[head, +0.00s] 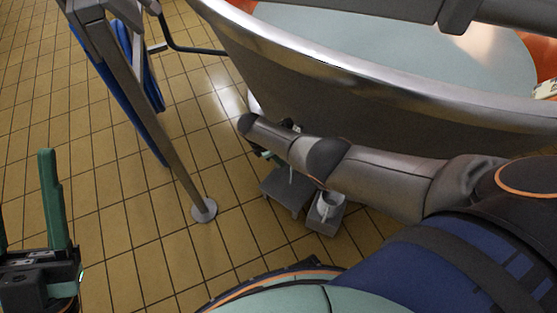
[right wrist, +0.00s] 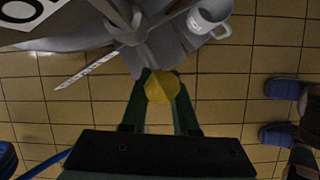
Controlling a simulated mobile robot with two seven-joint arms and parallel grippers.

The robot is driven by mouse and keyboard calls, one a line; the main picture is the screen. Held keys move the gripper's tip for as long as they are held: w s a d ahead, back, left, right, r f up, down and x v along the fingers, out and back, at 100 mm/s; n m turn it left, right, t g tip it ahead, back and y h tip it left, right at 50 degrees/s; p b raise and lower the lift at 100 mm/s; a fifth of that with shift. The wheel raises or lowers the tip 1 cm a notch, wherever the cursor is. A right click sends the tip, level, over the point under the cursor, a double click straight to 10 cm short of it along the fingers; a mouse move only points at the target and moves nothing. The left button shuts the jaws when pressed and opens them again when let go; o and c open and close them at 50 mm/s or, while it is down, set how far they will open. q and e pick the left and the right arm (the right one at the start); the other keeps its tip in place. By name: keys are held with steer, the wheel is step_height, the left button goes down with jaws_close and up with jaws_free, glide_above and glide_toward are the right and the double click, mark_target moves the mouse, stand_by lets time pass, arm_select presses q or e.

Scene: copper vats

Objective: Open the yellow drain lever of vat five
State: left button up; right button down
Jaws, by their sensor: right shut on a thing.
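The yellow drain lever (right wrist: 162,92) shows in the right wrist view as a blunt yellow end. My right gripper (right wrist: 160,78) has its two green fingers closed against the sides of that yellow end. Beyond it are grey metal valve parts (right wrist: 128,32). In the head view the vat (head: 300,75) has a wide steel wall with pale liquid inside. My right arm reaches under its rim and hides the lever and most of the right gripper there. My left gripper (head: 25,215) is at the lower left edge, partly cut off, fingers apart and empty.
A white cup (head: 328,203) stands on a grey block beside a grey low stand (head: 286,190); the cup also shows in the right wrist view (right wrist: 208,18). A metal post (head: 150,120) with a blue hose stands left. Someone's blue shoes (right wrist: 283,89) are at right. Tiled floor is open left.

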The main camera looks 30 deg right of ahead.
steer(key=shift+d+g+h+b, duration=0.3)
steer(key=shift+d+g+b, duration=0.1)
steer(key=shift+b, duration=0.15)
steer(key=shift+r, duration=0.1)
steer(key=c, duration=0.8)
jaws_free()
steer(key=shift+a, duration=0.1)
steer(key=shift+w+a, duration=0.1)
